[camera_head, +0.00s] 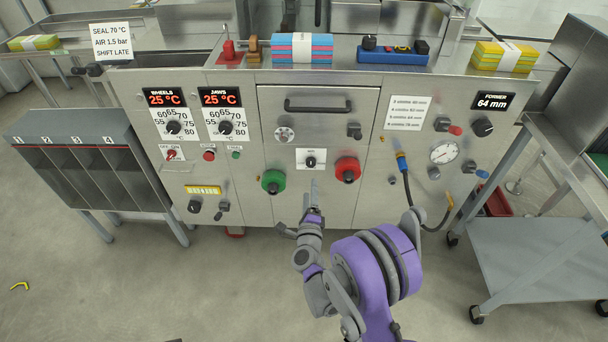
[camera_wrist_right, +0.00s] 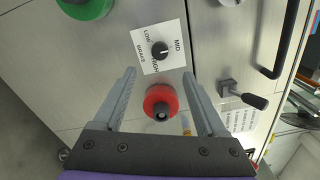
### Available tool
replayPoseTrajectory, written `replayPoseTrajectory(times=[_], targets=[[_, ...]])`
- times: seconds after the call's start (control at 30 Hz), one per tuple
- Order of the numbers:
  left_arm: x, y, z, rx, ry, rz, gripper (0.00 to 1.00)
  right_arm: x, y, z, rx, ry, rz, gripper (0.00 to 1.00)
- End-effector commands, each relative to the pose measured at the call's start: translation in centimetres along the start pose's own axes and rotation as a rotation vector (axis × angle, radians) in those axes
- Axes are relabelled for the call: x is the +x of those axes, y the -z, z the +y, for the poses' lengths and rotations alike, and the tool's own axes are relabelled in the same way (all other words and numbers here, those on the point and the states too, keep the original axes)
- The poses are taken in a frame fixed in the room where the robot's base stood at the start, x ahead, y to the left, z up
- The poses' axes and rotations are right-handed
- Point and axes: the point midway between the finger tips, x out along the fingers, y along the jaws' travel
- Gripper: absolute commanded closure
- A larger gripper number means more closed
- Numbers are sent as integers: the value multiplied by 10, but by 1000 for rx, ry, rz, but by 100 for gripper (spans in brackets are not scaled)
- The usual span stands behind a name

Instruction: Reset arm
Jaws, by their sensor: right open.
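My right arm is purple and grey and reaches up from the bottom of the head view. Its gripper (camera_head: 300,208) is in front of the lower middle of the machine panel, below the green knob (camera_head: 273,181) and the red knob (camera_head: 347,169). In the right wrist view the gripper (camera_wrist_right: 159,75) is open and nothing is held. The red knob (camera_wrist_right: 161,102) shows between its fingers there, with the brake dial (camera_wrist_right: 159,49) just beyond. I cannot tell the exact gap to the panel. My left gripper is not in view.
The steel machine (camera_head: 262,205) spans the middle, with dials, switches and a drawer handle (camera_head: 318,105). A hose (camera_head: 408,185) hangs at its right. A numbered rack (camera_head: 70,128) stands left and a wheeled cart (camera_head: 540,245) right. The floor in front is mostly clear.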

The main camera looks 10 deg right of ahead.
Motion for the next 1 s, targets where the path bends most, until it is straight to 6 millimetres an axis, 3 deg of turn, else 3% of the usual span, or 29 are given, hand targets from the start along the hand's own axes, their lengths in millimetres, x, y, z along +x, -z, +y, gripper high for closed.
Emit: replayPoseTrajectory(times=[0.27, 0.47, 0.6, 0.73, 0.87, 1.0], targets=[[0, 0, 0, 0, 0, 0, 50, 0, -5, -6, -32, -12, -21, 26], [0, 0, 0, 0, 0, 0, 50, -15, -39, -43, -287, -110, -173, 26], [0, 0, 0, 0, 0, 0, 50, -46, -59, -64, -554, -216, -326, 26], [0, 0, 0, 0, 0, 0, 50, -86, -61, -75, -805, -319, -460, 26], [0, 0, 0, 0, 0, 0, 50, -136, -49, -79, -1050, -434, -592, 26], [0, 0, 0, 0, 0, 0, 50, -197, -20, -78, -1300, -571, -730, 26]])
